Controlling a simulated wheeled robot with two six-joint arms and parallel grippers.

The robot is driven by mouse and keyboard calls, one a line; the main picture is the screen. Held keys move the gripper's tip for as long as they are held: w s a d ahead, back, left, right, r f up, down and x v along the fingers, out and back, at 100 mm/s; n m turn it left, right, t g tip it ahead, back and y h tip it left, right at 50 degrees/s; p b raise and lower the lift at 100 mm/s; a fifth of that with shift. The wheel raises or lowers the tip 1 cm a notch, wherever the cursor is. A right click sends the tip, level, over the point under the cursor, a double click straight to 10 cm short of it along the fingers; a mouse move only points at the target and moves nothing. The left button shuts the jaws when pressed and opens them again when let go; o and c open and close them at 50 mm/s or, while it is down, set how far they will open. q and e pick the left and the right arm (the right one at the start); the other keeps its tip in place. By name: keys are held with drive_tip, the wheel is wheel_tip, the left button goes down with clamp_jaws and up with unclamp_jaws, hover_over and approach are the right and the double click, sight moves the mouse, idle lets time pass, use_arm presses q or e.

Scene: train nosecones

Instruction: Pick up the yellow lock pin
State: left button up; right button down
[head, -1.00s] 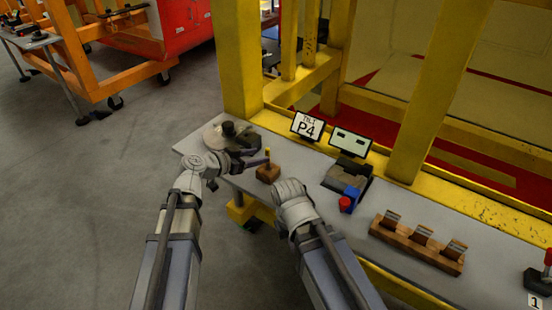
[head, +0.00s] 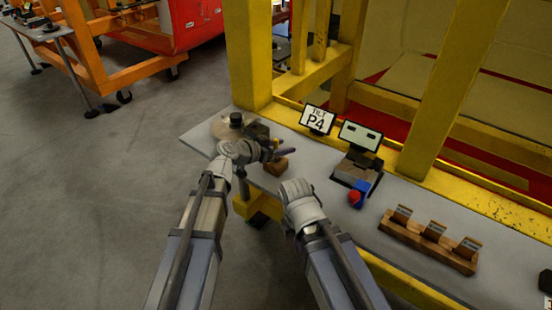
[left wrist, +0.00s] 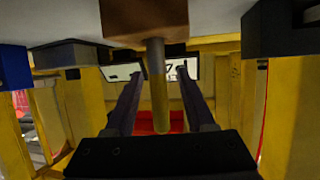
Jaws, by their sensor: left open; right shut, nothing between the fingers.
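The yellow lock pin (left wrist: 159,98) stands in a small wooden block (left wrist: 146,18), which appears upside down in the left wrist view. The pin has a grey shaft and a yellow end. My left gripper (left wrist: 159,72) is open, with a finger on each side of the pin in that view. I cannot tell whether either finger touches it. In the head view my left gripper (head: 281,152) is at the wooden block (head: 277,166) and hides most of the pin. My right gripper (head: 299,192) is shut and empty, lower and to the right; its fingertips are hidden.
Yellow frame posts (head: 247,55) rise behind.

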use_arm(q)
drive_tip(key=shift+d, duration=0.1)
drive_tip(key=shift+c, duration=0.3)
clamp_jaws()
idle(0.4)
